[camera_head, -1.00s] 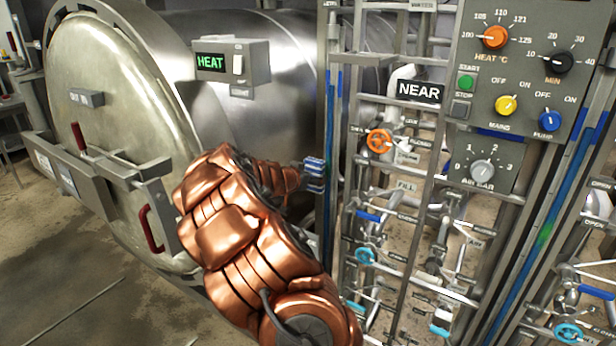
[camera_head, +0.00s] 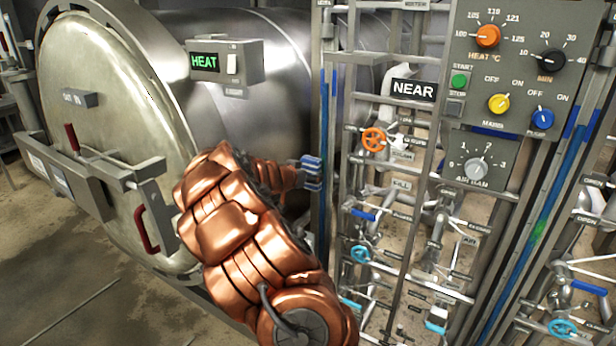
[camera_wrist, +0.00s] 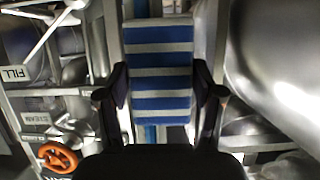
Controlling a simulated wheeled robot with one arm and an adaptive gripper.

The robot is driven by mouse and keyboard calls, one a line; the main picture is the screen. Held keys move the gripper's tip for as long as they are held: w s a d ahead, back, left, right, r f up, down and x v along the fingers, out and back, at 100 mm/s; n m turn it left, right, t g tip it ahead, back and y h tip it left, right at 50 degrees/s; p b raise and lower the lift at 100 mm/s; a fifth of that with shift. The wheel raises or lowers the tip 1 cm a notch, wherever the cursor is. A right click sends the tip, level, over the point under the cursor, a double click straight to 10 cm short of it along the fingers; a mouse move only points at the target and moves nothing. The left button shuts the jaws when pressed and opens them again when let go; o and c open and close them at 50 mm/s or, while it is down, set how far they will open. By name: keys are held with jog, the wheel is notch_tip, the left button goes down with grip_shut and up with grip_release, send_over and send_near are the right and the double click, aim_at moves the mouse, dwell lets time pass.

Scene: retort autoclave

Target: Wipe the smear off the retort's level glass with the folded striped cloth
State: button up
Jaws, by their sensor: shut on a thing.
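The folded blue-and-white striped cloth (camera_wrist: 158,70) is held between the two dark fingers of my gripper (camera_wrist: 160,93), which is shut on it. In the head view the cloth (camera_head: 311,172) sits beside a tall upright glass with a blue column (camera_head: 328,140), just left of the valve rack. Whether it touches the glass cannot be told. In the wrist view a blue strip shows above and below the cloth. A second upright blue glass (camera_head: 515,282) stands at the right, with a green smear (camera_head: 539,231) on it. No smear shows on the left glass; the cloth and arm hide part of it.
The large steel retort (camera_head: 115,130) fills the left, with a HEAT box (camera_head: 225,62) on its side. Pipes and valves, including an orange handwheel (camera_head: 373,139), crowd the rack between the glasses. A control panel (camera_head: 520,70) hangs above. Floor is open at lower left.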

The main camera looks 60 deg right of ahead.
jog(key=shift+d+b, duration=0.4)
jog(key=shift+d, duration=0.4)
jog(key=shift+f, duration=0.1)
jog(key=s+b, duration=0.1)
jog(key=b, duration=0.2)
jog(key=shift+s+f, duration=0.1)
jog(key=shift+s, duration=0.3)
jog(key=shift+s+b, duration=1.1)
jog(key=shift+b, duration=0.05)
jog(key=shift+d+b, duration=0.1)
jog(key=shift+b, duration=0.5)
jog(key=shift+w, duration=0.15)
